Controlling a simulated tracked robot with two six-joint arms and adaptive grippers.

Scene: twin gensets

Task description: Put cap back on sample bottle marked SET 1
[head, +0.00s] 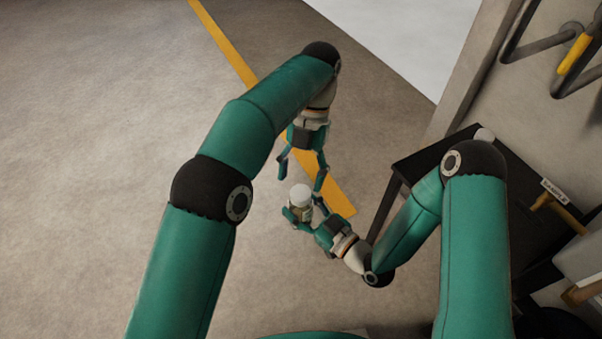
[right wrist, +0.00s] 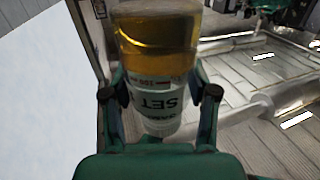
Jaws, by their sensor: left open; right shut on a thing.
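The sample bottle (head: 302,211) is upright in my right gripper (head: 306,216), with a round white cap (head: 299,193) on its top. In the right wrist view the bottle (right wrist: 158,55) holds amber liquid, and its white label reads SET upside down; the number is not readable. The fingers of my right gripper (right wrist: 160,93) are on both sides of the bottle. My left gripper (head: 301,178) is open and points down just above the bottle, its fingers apart and nothing between them. Whether the cap is fully seated cannot be told.
A dark table (head: 415,168) stands at the right, behind my right arm, with a small sign reading SAMPLE (head: 555,191) and a yellow-brown handle (head: 546,203) beyond. Pipes run on the wall at upper right. The floor (head: 110,110) at left is clear, with a yellow line.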

